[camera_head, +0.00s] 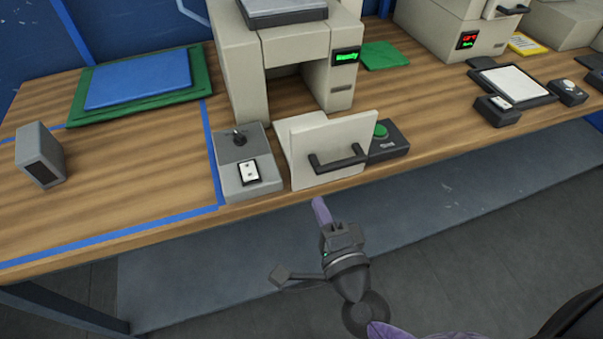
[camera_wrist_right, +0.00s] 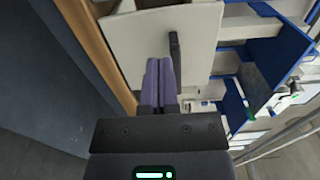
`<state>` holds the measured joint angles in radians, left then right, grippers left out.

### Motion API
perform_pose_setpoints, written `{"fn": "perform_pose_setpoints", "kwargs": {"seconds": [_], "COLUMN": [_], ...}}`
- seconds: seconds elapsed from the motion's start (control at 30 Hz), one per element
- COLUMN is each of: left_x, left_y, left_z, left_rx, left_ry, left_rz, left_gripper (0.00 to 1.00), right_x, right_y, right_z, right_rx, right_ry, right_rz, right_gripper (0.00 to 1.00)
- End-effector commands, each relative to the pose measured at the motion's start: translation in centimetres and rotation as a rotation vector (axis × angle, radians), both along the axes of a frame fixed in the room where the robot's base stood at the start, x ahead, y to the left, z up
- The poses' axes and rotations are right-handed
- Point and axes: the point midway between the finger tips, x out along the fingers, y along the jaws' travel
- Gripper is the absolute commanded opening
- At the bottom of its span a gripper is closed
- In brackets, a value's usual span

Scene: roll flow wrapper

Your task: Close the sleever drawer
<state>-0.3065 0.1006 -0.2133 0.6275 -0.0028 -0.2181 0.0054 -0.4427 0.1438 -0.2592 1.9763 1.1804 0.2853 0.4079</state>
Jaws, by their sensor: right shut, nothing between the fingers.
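The sleever (camera_head: 285,60) is a cream machine with a green lit display, standing on the wooden table. Its drawer (camera_head: 310,145) is pulled out towards the table's front edge, with a dark bar handle (camera_head: 338,161) on its cream front. My right gripper (camera_head: 321,208) has purple fingers and is shut and empty. It is in front of and below the drawer front, past the table edge. In the right wrist view the shut fingers (camera_wrist_right: 158,80) point at the drawer front (camera_wrist_right: 135,45), beside the handle (camera_wrist_right: 174,60). I cannot tell whether they touch. My left gripper is not in view.
A grey control box (camera_head: 246,180) with a switch stands close left of the drawer. A box with a green button (camera_head: 380,131) stands close right. A small grey block (camera_head: 38,153) and a blue mat (camera_head: 140,78) lie farther left. Another machine (camera_head: 450,25) stands right.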

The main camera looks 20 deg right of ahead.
Motion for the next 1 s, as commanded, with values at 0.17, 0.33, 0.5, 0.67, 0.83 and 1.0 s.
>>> {"fn": "perform_pose_setpoints", "kwargs": {"seconds": [0.17,0.33,0.5,0.67,0.83,1.0], "left_x": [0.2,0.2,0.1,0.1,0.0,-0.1], "left_y": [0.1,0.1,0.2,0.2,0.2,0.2], "left_z": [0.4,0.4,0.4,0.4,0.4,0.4], "left_rx": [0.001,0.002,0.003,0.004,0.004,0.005], "left_ry": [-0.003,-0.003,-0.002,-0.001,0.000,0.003], "left_rz": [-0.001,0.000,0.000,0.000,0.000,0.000], "left_gripper": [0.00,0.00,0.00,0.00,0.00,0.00], "right_x": [3.9,6.6,7.8,7.9,7.9,8.4], "right_y": [0.2,0.3,0.3,0.3,0.3,0.3], "right_z": [0.2,0.0,0.0,0.0,0.0,0.0], "right_rx": [0.000,-0.001,-0.003,-0.004,-0.004,-0.003], "right_ry": [-0.003,-0.001,0.001,0.001,0.001,0.000], "right_rz": [0.000,0.001,0.002,0.003,0.002,0.002], "right_gripper": [0.00,0.00,0.00,0.00,0.00,0.00]}}
